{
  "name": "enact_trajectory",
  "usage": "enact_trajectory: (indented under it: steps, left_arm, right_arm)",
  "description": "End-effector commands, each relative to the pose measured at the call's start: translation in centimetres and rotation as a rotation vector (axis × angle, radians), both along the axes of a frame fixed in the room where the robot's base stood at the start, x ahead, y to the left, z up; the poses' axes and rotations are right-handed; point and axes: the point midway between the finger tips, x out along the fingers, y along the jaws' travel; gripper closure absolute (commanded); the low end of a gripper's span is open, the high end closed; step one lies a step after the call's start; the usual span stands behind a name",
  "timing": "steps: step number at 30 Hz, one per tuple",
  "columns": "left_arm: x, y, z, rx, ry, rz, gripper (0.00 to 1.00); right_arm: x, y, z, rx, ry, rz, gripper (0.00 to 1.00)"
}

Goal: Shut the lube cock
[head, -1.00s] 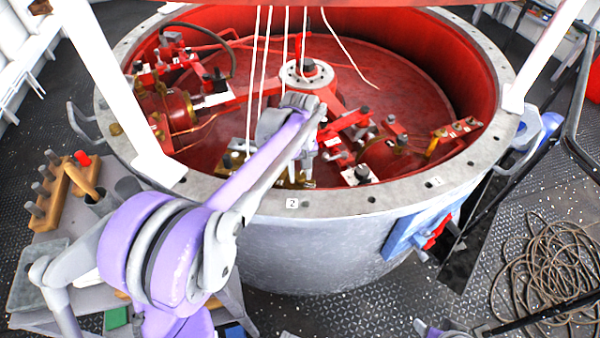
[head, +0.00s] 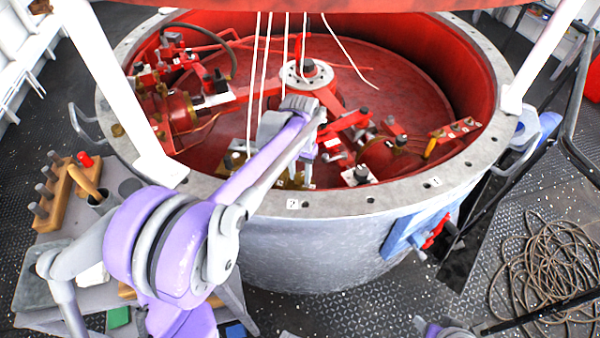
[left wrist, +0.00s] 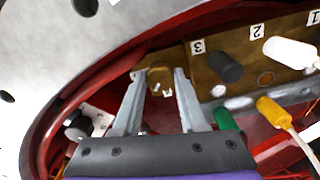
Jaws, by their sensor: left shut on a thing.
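My left gripper (head: 304,172) reaches over the rim into the red drum, down to a brass block (head: 288,182) just inside the near wall. In the left wrist view, the two grey fingers of my left gripper (left wrist: 160,88) are shut on a small brass piece, apparently the lube cock's handle (left wrist: 160,75). It sits beside the brass block (left wrist: 240,45) with labels 3, 2 and 1. How far the handle is turned I cannot tell. In the head view the arm and rim largely hide the cock. My right gripper is not in view.
The drum's grey rim (head: 400,195) curves close around my left arm. A black plug (left wrist: 226,68), a white plug (left wrist: 288,50), a green one (left wrist: 226,120) and a yellow one (left wrist: 272,110) stand near the fingers. White ropes (head: 262,80) hang inside the drum.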

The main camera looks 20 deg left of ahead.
Motion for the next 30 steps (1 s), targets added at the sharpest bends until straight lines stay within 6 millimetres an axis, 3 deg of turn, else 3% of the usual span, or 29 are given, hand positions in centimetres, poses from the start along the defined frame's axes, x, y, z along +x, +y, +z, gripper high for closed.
enact_trajectory:
  steps: [18, 30]
  left_arm:
    - [0.05, 0.03, 0.09, 0.001, -0.002, -0.572, 1.0]
    - [0.06, 0.03, 0.09, 0.001, -0.002, -0.817, 1.0]
  right_arm:
    - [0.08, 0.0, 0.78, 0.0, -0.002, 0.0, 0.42]
    - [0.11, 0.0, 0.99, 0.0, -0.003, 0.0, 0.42]
